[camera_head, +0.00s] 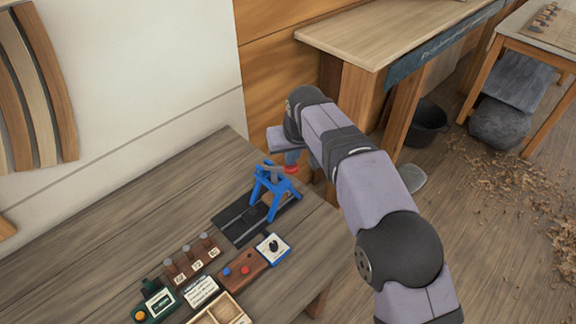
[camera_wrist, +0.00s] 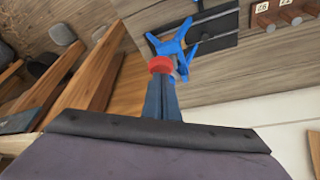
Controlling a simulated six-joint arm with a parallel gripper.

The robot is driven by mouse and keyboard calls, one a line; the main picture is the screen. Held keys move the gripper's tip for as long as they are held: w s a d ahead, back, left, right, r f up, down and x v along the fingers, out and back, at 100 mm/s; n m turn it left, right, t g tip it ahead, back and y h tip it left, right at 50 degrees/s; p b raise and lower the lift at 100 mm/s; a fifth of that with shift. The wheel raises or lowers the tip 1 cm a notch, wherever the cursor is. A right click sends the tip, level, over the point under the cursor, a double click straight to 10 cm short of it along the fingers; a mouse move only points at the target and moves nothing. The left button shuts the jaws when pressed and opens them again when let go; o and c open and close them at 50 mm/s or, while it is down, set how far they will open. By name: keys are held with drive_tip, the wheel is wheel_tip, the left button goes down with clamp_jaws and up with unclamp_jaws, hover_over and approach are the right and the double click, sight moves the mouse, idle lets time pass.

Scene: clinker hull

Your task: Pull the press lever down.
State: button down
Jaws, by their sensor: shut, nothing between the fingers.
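The blue press (camera_head: 270,188) stands on a black base plate (camera_head: 236,224) near the table's right edge. Its lever ends in a red knob (camera_head: 292,169) at the upper right of the frame. The press also shows in the wrist view (camera_wrist: 174,44), with the red knob (camera_wrist: 160,64) nearest to me. My gripper (camera_head: 292,160) is shut and empty, its fingertips right at the knob from above. In the wrist view my gripper (camera_wrist: 161,82) points at the knob and overlaps its near edge. I cannot tell whether they touch.
A white box with a black knob (camera_head: 272,247), a brown button box (camera_head: 241,270), pegs (camera_head: 204,238) and a green device (camera_head: 157,299) stand in front of the press on the table (camera_head: 110,245). A wooden bench (camera_head: 385,35) stands behind my arm. The table's left part is clear.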

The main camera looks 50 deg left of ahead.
sight(296, 173)
drive_tip(key=shift+d+f+b, duration=0.1)
drive_tip(key=shift+f+b, duration=0.2)
drive_tip(key=shift+f, duration=0.1)
drive_tip(key=shift+d+f+b, duration=0.2)
drive_tip(key=shift+f+b, duration=0.05)
drive_tip(key=shift+b, duration=0.2)
drive_tip(key=shift+d+f+b, duration=0.5)
drive_tip(key=shift+f+b, duration=0.4)
drive_tip(key=shift+b, duration=0.35)
drive_tip(key=shift+d+f+b, duration=0.3)
drive_tip(key=shift+f+b, duration=0.25)
drive_tip(key=shift+b, duration=0.15)
drive_tip(key=shift+f, duration=0.1)
